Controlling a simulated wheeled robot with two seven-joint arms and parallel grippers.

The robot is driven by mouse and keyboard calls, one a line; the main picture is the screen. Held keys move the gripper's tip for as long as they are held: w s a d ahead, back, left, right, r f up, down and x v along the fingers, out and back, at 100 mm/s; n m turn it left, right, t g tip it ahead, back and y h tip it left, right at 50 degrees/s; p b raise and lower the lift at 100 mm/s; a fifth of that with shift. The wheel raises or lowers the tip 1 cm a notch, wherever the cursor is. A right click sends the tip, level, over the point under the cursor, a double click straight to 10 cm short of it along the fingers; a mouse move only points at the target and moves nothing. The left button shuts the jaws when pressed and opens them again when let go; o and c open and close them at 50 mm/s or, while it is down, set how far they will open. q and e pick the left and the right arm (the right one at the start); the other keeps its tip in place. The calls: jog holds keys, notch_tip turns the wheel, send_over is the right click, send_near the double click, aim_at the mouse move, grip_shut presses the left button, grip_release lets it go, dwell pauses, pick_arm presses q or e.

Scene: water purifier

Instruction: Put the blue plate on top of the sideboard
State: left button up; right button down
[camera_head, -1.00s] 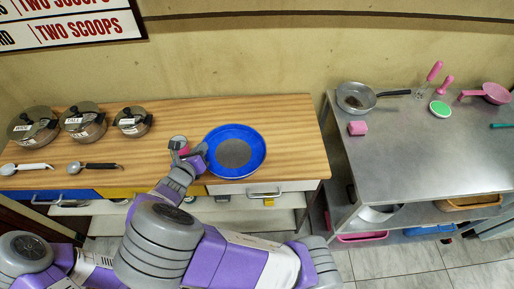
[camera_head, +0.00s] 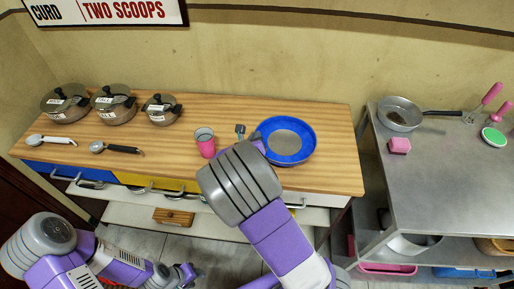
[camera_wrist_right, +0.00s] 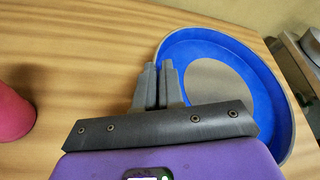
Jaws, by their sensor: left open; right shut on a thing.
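The blue plate (camera_head: 301,153) has a grey centre and is over the right part of the wooden sideboard top (camera_head: 335,175). It also shows in the right wrist view (camera_wrist_right: 262,75). I cannot tell whether its underside touches the wood. My right gripper (camera_head: 250,141) is shut on the plate's left rim; its fingers (camera_wrist_right: 164,75) meet the rim in the wrist view. My own arm hides part of the hold in the head view. My left gripper (camera_head: 184,275) is open and empty, low in front of the sideboard.
A pink cup (camera_head: 206,146) stands left of the plate. Several lidded pots (camera_head: 115,108) and two ladles (camera_head: 115,149) are further left. A metal table (camera_head: 440,190) with a pan (camera_head: 399,116) and a pink block (camera_head: 399,146) stands right, across a gap.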

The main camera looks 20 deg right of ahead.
jog(key=shift+f+b, duration=0.8)
jog(key=shift+f, duration=0.9)
jog(key=shift+f, duration=0.15)
jog(key=c, duration=1.3)
grip_release()
jog(key=shift+o, duration=0.2)
jog(key=shift+s+a+r, duration=0.2)
jog(key=shift+r, duration=0.05)
jog(key=p+v, duration=0.4)
jog(key=v, duration=0.6)
jog(key=shift+s+a+r, duration=0.1)
jog(key=shift+s+a, duration=0.15)
jog(key=shift+s+a+r, duration=0.1)
jog(key=shift+s+a, duration=0.1)
jog(key=shift+s, duration=0.15)
